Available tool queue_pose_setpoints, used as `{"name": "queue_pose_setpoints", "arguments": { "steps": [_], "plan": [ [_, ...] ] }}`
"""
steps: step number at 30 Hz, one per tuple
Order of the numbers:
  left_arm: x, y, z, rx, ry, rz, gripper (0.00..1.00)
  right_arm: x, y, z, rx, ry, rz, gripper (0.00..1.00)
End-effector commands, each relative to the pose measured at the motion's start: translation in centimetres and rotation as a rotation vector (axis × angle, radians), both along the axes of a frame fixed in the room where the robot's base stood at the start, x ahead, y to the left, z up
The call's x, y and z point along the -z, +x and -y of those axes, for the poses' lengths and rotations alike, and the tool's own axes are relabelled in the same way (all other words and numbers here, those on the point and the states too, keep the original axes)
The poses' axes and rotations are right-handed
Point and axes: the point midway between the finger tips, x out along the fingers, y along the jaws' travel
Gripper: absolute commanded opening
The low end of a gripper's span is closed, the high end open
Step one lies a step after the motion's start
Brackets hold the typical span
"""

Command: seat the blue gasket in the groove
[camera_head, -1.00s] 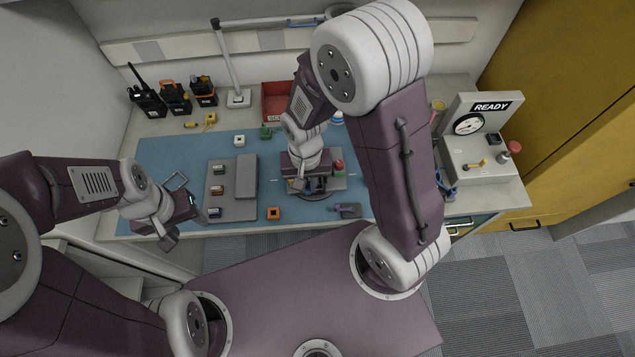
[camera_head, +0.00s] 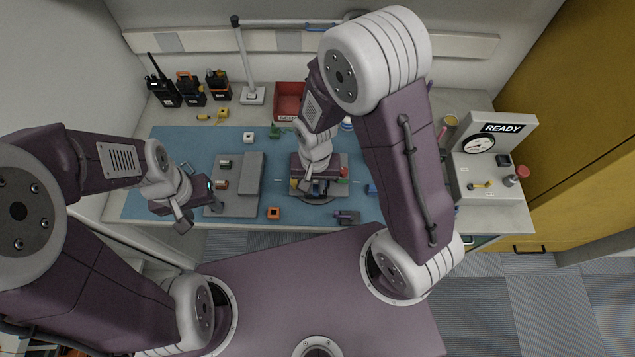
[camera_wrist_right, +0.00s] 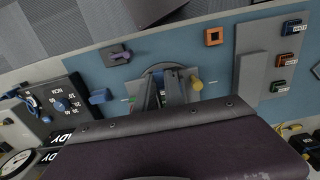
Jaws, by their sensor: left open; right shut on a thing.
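My right gripper (camera_head: 318,188) is shut low over the grey round-based fixture (camera_head: 297,195) in the middle of the mat. In the right wrist view its fingers (camera_wrist_right: 163,92) point down at this fixture. The groove cannot be made out. I cannot surely pick out the blue gasket. A thin pale outline (camera_head: 187,167) lies at the mat's left, mostly behind my left wrist. My left gripper (camera_head: 197,215) is open and empty beside the grey tray's left end.
The grey tray (camera_head: 250,190) carries several small blocks. An orange block (camera_head: 273,213), a purple part (camera_head: 346,217) and a blue block (camera_head: 371,189) lie on the blue mat (camera_head: 150,200). Radios (camera_head: 192,92), a red bin (camera_head: 290,90) and a READY gauge box (camera_head: 487,170) surround it.

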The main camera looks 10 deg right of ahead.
Motion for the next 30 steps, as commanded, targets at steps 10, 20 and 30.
{"name": "queue_pose_setpoints", "arguments": {
  "steps": [10,20,30],
  "plan": [
    [0.0,0.0,0.0,0.0,0.0,0.0,0.51,0.0,-0.1,-0.1,0.002,0.0,0.0,0.0],
    [0.4,0.0,0.0,0.0,0.0,0.0,0.51,0.8,-0.1,-0.1,0.002,0.0,0.0,0.0],
    [3.0,0.0,0.0,0.0,0.0,0.0,0.51,4.1,-0.1,-0.1,0.002,0.0,0.0,0.0]
  ]
}}
